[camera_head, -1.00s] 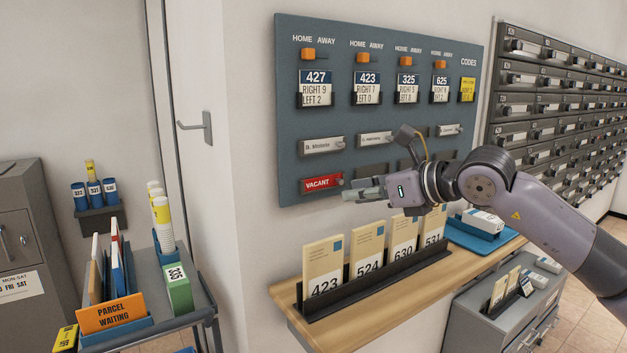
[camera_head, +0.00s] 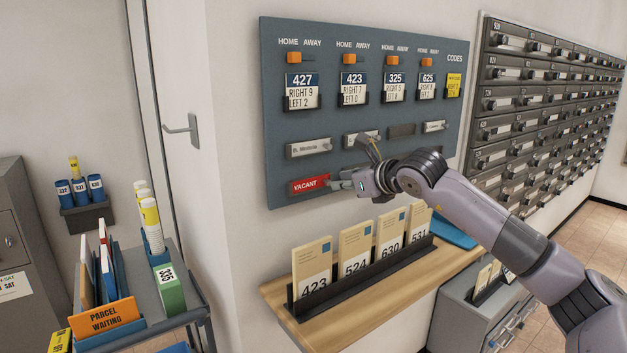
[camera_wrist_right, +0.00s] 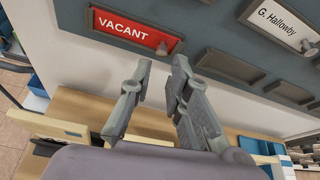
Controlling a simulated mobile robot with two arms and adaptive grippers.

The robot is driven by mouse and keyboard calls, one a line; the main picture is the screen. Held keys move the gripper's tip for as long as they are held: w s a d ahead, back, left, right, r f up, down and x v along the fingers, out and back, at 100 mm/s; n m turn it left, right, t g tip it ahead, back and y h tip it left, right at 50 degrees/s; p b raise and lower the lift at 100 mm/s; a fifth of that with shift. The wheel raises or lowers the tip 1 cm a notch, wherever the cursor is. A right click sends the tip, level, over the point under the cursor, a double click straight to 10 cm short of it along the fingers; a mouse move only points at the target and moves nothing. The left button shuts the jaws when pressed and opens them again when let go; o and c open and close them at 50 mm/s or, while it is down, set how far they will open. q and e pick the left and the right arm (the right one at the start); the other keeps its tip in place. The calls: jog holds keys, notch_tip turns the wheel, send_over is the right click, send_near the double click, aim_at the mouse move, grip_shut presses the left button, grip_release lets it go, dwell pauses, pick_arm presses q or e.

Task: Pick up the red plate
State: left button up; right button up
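The red plate (camera_head: 306,187), marked VACANT, hangs in the lower left slot of the blue-grey wall board (camera_head: 283,222). Its right end carries a small knob. In the right wrist view, the red plate (camera_wrist_right: 122,27) is at the top, ahead of my fingertips. My right gripper (camera_head: 342,181) is just right of the plate in the head view. In the right wrist view, my right gripper (camera_wrist_right: 160,72) has its two fingers apart with nothing between them. It does not hold the plate; whether a fingertip touches it I cannot tell. My left gripper is out of view.
Below the board, a wooden shelf (camera_head: 283,302) bears a dark rack of numbered cards (camera_head: 356,249). White name plates (camera_head: 309,148) sit above the red one. Grey lockers (camera_head: 540,105) are at right. A cart (camera_head: 183,285) with parcels stands at left.

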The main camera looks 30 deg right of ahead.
aim_at(329, 182)
jog(key=p+x, duration=0.1)
jog(key=x, duration=0.1)
jog(key=p+x, duration=0.1)
jog(key=x, duration=0.1)
jog(key=shift+w+r, duration=0.15)
jog(key=shift+w, duration=0.45)
jog(key=shift+s, duration=0.1)
jog(key=shift+c, duration=0.2)
grip_shut()
